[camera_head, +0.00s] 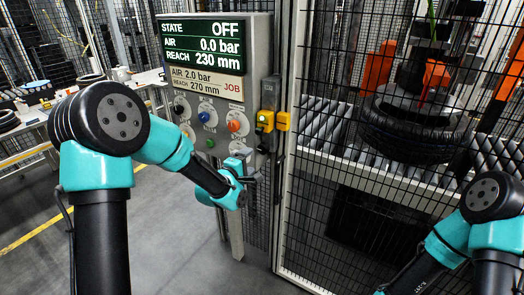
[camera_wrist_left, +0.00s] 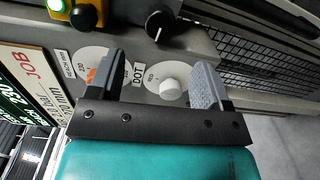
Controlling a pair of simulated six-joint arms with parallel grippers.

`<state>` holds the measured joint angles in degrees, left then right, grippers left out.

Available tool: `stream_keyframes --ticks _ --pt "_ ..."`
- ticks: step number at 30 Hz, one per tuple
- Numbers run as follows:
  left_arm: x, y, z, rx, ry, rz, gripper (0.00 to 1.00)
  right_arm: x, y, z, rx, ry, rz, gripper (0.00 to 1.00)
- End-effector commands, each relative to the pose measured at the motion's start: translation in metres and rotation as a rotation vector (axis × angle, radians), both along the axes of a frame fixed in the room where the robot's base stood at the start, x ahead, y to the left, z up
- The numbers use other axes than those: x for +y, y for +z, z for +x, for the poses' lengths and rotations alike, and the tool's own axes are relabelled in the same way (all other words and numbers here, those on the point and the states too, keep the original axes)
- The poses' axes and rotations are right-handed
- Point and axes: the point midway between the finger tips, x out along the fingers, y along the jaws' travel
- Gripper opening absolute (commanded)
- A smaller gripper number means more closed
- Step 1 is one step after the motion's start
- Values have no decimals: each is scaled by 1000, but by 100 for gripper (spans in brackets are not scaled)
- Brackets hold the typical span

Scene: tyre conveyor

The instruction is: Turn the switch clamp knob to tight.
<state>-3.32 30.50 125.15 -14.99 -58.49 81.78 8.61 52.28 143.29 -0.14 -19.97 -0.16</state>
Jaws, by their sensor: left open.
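My left gripper (camera_head: 246,178) is in front of the lower right of the control panel (camera_head: 180,150). In the left wrist view its two grey fingers (camera_wrist_left: 157,82) are spread with nothing between them. Beyond the gap, a white knob (camera_wrist_left: 174,89) beside a DOT label sits on the panel. A black knob with a white pointer mark (camera_wrist_left: 158,22) lies above the fingers in that view, apart from them. I cannot read a clamp label, so I cannot tell whether this is the clamp knob. My right arm shows at the lower right, its gripper out of frame.
The panel display (camera_head: 203,44) reads STATE OFF, AIR 0.0 bar, REACH 230 mm. A blue knob (camera_head: 204,117) and an orange knob (camera_head: 234,126) are on the panel. A yellow box with a green light (camera_head: 265,120) is at its right. Mesh fencing encloses a tyre (camera_head: 412,130).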

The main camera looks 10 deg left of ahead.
Motion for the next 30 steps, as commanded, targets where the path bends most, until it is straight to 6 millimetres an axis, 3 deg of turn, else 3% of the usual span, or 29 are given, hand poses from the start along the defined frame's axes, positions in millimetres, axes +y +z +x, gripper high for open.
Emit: stream_keyframes --ticks 15,21,30 --pt "-26 -3 79 -1 -1 0 72 0 0 0 0 0 0 48" --pt "-30 -3 90 0 -1 0 72 0 0 0 0 0 0 48" --pt "-30 -3 91 0 -1 0 69 0 0 0 0 0 0 48"
